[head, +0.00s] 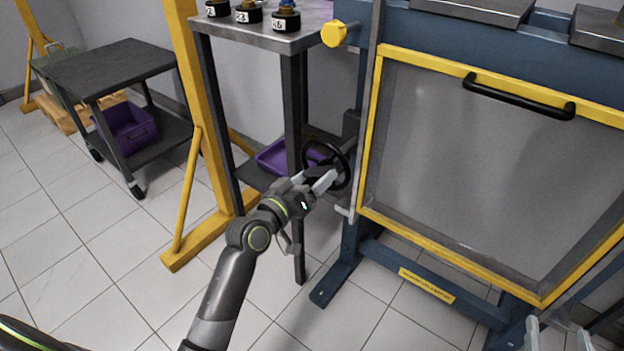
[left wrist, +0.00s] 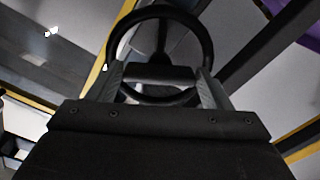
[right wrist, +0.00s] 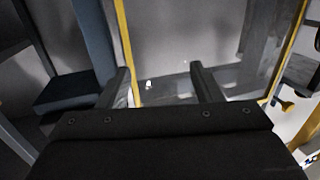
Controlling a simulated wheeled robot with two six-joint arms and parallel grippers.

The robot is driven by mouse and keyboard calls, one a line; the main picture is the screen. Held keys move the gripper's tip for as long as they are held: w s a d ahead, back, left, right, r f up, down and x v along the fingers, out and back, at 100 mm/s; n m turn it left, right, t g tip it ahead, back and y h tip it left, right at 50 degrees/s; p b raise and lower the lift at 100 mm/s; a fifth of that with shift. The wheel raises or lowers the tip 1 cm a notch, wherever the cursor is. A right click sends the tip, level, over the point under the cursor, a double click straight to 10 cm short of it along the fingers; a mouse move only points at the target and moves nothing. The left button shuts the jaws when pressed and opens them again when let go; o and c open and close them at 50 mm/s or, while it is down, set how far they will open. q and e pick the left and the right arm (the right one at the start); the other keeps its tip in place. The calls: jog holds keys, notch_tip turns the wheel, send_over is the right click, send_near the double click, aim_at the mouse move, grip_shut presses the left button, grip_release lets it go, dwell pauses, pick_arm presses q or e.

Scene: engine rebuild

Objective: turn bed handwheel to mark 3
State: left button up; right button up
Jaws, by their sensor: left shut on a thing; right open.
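The black bed handwheel (head: 346,163) stands at the left side of the blue and yellow frame. My left gripper (head: 325,182) is at the wheel's lower left, shut on it. In the left wrist view the wheel's rim (left wrist: 207,42) arches beyond the fingers, and a dark part of the wheel lies between the fingertips (left wrist: 160,76). The wheel's marks are too small or hidden to read. My right gripper shows only its fingertips (head: 556,338) at the bottom right of the head view. In the right wrist view it is open and empty (right wrist: 162,82), facing the framed panel.
The yellow-edged panel (head: 480,170) with a black handle (head: 518,97) fills the right. A tall dark table (head: 265,34) with several numbered black items stands behind the wheel. A purple bin (head: 272,158) sits on its lower shelf. A yellow post (head: 197,100) and dark cart (head: 105,68) stand left.

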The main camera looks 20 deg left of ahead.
pick_arm(q)
jog(key=shift+f, duration=0.1)
jog(key=o, duration=1)
jog(key=shift+p+v, duration=0.35)
jog(key=shift+v, duration=8.4)
pick_arm(e)
jog(key=shift+s+a+f+g+y, duration=0.1)
jog(key=shift+s+f+g, duration=0.1)
jog(key=shift+f+g, duration=0.4)
jog(key=shift+s+f+g+y, duration=0.1)
jog(key=shift+s+f+g, duration=0.2)
jog(key=shift+f, duration=0.65)
jog(key=shift+s+a+f+g+y, duration=0.15)
jog(key=shift+f+g, duration=0.35)
jog(key=shift+f, duration=0.25)
jog(key=shift+d, duration=0.1)
